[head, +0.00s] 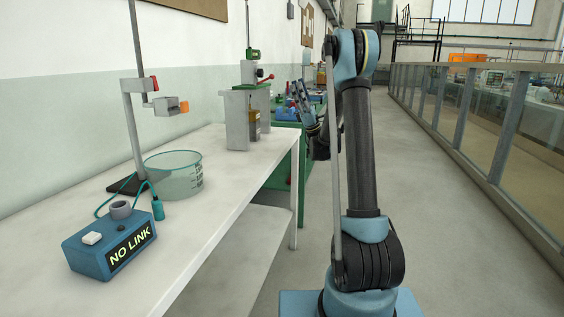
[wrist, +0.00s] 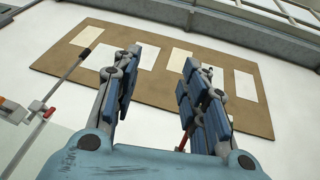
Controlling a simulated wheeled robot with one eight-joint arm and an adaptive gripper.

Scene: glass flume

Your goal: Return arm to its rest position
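My gripper (wrist: 158,75) is open in the wrist view, with its two blue padded fingers apart and nothing between them. It points up toward a brown notice board (wrist: 255,105) with pale sheets on the wall. In the head view my arm stands upright and is folded at the top, and my gripper (head: 302,100) shows small at its left, partly hidden behind the arm. It is in the air beyond the right edge of the white bench (head: 225,200), apart from the things on it.
On the bench are a blue box reading NO LINK (head: 110,243), a glass beaker (head: 175,176), a clamp stand (head: 130,100) and a grey frame (head: 237,120). A green bench (head: 275,178) stands behind. The glass flume (head: 485,120) runs along the right. The floor between is clear.

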